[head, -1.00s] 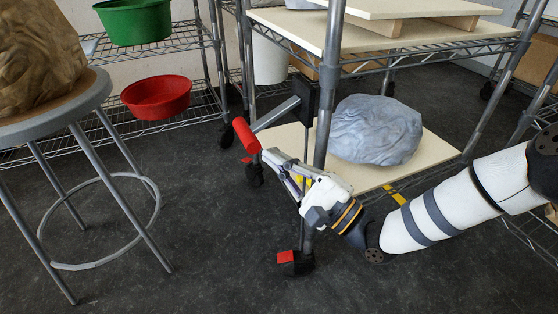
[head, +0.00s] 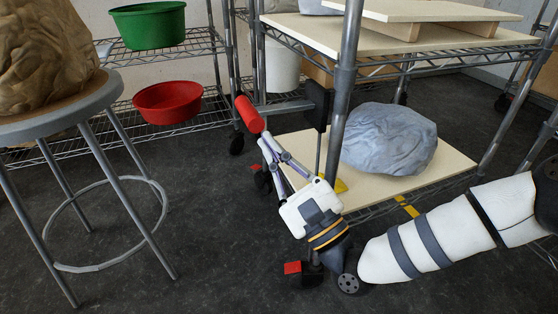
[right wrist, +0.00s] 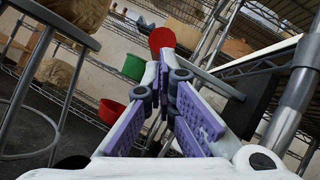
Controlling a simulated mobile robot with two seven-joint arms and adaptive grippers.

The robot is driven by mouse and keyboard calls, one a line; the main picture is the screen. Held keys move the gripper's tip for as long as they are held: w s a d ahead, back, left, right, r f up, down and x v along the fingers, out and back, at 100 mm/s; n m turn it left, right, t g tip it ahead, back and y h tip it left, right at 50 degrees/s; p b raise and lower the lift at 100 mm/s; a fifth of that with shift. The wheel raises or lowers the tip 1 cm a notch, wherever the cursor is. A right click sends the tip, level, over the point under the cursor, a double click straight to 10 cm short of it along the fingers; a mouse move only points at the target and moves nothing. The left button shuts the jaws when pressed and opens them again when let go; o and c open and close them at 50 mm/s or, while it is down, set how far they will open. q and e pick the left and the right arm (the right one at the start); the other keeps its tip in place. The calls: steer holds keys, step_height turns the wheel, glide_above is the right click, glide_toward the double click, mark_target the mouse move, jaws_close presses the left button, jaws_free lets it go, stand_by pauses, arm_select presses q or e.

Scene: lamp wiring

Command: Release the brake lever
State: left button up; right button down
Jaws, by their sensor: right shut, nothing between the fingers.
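The brake lever has a red grip (head: 250,114) on a grey bar (head: 288,107). The bar runs almost level to a black plate (head: 317,105) by the rack's front post. My right gripper (head: 264,141) is shut and empty, reaching up from below with its fingertips close under the red grip. In the right wrist view the red grip (right wrist: 161,40) shows end-on just beyond the purple-padded fingers (right wrist: 165,66), and I cannot tell whether they touch. The bar (right wrist: 214,80) passes to their right. My left gripper is not in view.
The rack's post (head: 344,110) stands right beside my gripper, and a caster with a red tab (head: 292,267) is below. A grey-blue bundle (head: 390,140) lies on the lower shelf. A stool (head: 55,118) stands left, with clear floor between.

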mark_target(264, 125)
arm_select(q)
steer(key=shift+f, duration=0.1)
arm_select(e)
steer(key=shift+s+a+r+m+t+h, duration=0.15)
steer(key=shift+r+m+t+h, duration=0.4)
steer(key=shift+r+m, duration=0.5)
steer(key=shift+w+a+r+m+t+h, duration=0.15)
steer(key=shift+r+m+t+h, duration=0.5)
steer(key=shift+m, duration=0.6)
steer(key=shift+s+r, duration=0.1)
steer(key=shift+r, duration=0.05)
